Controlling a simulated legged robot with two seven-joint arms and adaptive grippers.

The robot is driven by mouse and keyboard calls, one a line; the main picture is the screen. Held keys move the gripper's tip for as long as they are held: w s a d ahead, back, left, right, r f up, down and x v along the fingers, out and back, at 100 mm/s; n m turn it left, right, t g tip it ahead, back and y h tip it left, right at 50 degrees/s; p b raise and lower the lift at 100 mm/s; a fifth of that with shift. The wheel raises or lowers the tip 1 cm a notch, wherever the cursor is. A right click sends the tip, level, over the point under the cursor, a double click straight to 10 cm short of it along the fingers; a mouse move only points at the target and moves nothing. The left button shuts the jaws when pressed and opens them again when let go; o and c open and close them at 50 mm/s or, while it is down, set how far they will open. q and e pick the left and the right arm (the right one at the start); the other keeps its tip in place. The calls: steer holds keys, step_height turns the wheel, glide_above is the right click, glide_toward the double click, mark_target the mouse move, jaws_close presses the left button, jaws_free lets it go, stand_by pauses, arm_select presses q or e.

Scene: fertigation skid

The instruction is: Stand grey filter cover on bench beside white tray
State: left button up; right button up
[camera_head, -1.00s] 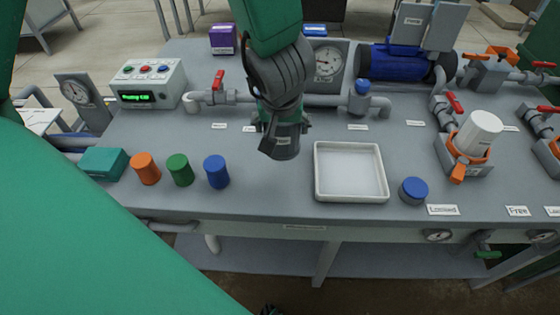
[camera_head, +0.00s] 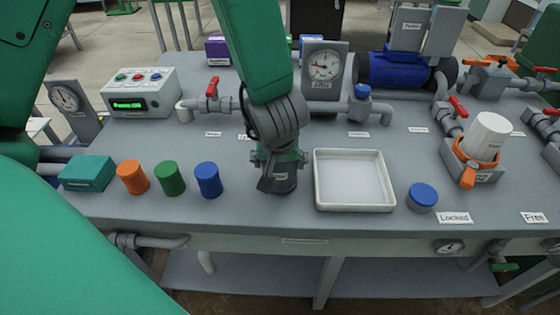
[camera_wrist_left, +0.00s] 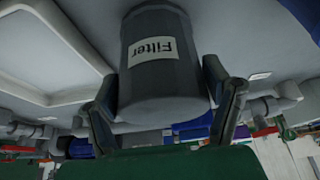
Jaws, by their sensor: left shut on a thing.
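The grey filter cover (camera_head: 277,184) is a dark grey cylinder with a white label. My left gripper (camera_head: 278,158) is shut on it from above, just left of the white tray (camera_head: 353,207). In the left wrist view the cover (camera_wrist_left: 162,85) shows its "Filter" label between the two fingers (camera_wrist_left: 165,95), and the tray's rim (camera_wrist_left: 85,98) lies to one side. The cover looks upright, at or very near the bench top; I cannot tell whether it touches. My right gripper does not show.
Blue (camera_head: 208,180), green (camera_head: 170,178) and orange (camera_head: 133,177) cylinders stand left of the cover, beside a teal box (camera_head: 87,174). A blue-topped grey cap (camera_head: 422,197) stands right of the tray. Pipes with a red valve (camera_head: 212,88) and a gauge (camera_head: 323,68) stand behind.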

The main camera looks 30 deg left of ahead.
arm_select(q)
steer(key=o, duration=1)
steer(key=shift+a+f, duration=0.1)
steer(key=o, duration=0.4)
steer(key=shift+a, duration=0.1)
steer(key=shift+c, duration=0.2)
steer(key=shift+a+f, duration=0.1)
steer(key=shift+a, duration=0.05)
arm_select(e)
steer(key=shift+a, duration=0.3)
arm_select(q)
steer(key=p+v, duration=0.6)
steer(key=v, duration=0.6)
steer(key=shift+r, duration=0.2)
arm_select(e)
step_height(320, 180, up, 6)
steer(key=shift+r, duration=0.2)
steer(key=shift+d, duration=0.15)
